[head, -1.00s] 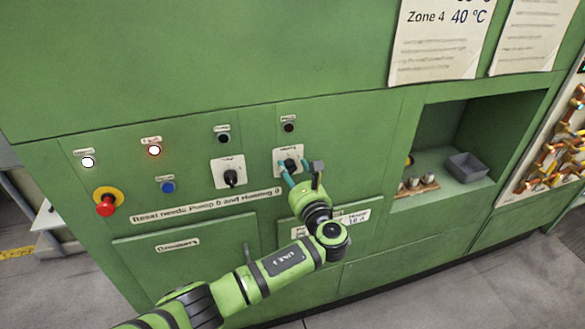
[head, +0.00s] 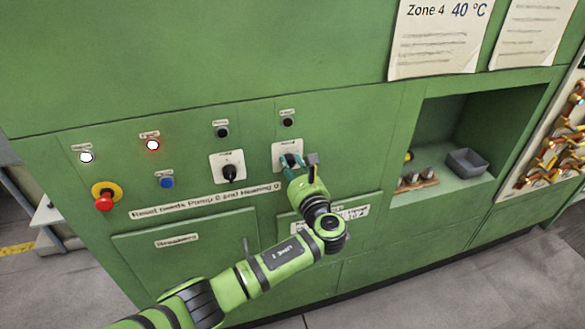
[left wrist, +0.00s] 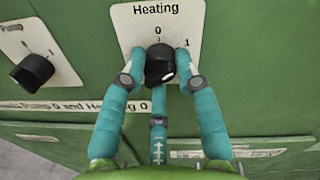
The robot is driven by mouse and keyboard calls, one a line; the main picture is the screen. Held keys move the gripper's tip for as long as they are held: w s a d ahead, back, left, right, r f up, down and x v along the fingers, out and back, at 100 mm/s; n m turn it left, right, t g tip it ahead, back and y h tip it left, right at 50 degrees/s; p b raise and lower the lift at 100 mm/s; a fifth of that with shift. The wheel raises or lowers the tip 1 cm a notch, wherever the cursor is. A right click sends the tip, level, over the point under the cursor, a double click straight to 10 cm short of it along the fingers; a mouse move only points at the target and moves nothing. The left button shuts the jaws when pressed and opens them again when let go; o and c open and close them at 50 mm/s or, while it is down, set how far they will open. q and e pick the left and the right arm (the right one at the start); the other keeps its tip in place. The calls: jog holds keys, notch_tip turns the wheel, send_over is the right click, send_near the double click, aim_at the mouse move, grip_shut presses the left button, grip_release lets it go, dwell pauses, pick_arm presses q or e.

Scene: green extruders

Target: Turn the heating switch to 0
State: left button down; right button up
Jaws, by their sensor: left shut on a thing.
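The heating switch (left wrist: 160,64) is a black knob on a white plate (left wrist: 125,20) marked "Heating", with 0 above it and 1 to its upper right. In the head view the knob (head: 289,160) is partly covered by my gripper. My left gripper (left wrist: 163,72) has its teal fingers around the knob, one on each side and a third below, and is shut on it. A small white patch shows at the knob's lower right. I cannot tell exactly which mark the knob points to. My right gripper is not in view.
Another black rotary switch (head: 230,173) sits to the left on its own white plate. A red emergency button (head: 104,202), a blue button (head: 167,182) and lit lamps are farther left. An open recess (head: 450,130) with a grey bin (head: 466,163) is at right.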

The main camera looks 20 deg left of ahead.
pick_arm(q)
jog(key=n+b, duration=0.4)
jog(key=n, duration=0.1)
jog(key=shift+a+r+n, duration=0.1)
jog(key=shift+n, duration=0.3)
jog(key=n+b, duration=0.3)
jog(key=shift+n, duration=0.4)
jog(key=shift+r+n+b, duration=0.1)
jog(key=shift+n+b, duration=0.5)
jog(key=shift+b, duration=0.1)
jog(key=c, duration=1.1)
grip_release()
jog(key=shift+o, duration=0.9)
jog(key=shift+s+a, duration=0.15)
jog(key=shift+h, duration=0.3)
